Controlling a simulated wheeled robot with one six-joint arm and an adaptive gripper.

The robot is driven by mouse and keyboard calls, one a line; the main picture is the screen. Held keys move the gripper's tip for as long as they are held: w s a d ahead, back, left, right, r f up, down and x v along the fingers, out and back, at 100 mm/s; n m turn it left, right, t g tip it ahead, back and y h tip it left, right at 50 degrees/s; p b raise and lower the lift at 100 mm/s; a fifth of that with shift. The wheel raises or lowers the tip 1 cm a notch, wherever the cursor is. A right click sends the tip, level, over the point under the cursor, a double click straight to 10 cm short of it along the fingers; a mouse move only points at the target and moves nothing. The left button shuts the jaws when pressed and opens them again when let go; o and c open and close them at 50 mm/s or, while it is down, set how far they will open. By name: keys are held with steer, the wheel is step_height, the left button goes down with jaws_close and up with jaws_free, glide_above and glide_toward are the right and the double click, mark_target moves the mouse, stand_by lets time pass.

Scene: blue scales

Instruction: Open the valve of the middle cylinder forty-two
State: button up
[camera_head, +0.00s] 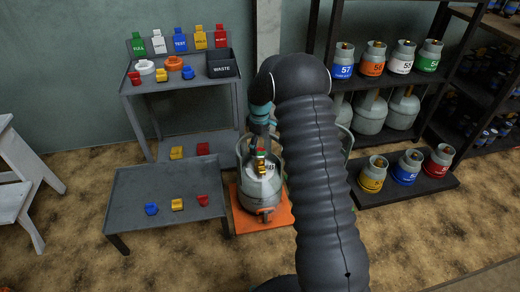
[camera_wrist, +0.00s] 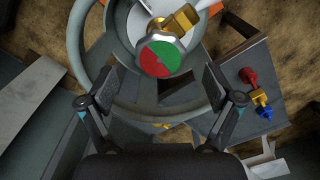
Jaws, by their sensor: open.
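A grey gas cylinder (camera_head: 262,188) with a ring collar stands upright on an orange base (camera_head: 280,212), partly behind my arm. I cannot read a number on it. In the wrist view, its valve has a round knob with a red and green face (camera_wrist: 158,56) on a brass body (camera_wrist: 184,18), inside the grey collar (camera_wrist: 91,48). My gripper (camera_wrist: 158,80) is open, with one finger on each side of the knob and a gap to both.
A low grey table (camera_head: 155,185) left of the cylinder holds blue, yellow and red pieces. A grey cart (camera_head: 190,98) behind holds coloured pieces and a black WASTE bin (camera_head: 221,68). Shelves (camera_head: 423,188) of cylinders stand at right. A white stool (camera_head: 22,175) stands far left.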

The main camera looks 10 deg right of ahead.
mark_target(260, 152)
step_height(260, 152, up, 9)
stand_by(0.3)
stand_by(0.5)
steer(key=s+f+m, duration=0.2)
steer(key=s+m, duration=0.2)
steer(key=s, duration=0.2)
steer(key=s+r+m+t, duration=0.2)
steer(key=s+r, duration=0.5)
steer(key=s, duration=0.4)
steer(key=s+r+m+t+p, duration=0.1)
steer(key=s+r+m, duration=0.1)
steer(key=s+r, duration=0.5)
steer(key=s+r+m+t, duration=0.2)
steer(key=s+r, duration=0.5)
steer(key=s, duration=0.9)
steer(key=shift+s+r+t, duration=0.3)
steer(key=shift+s+r, duration=0.1)
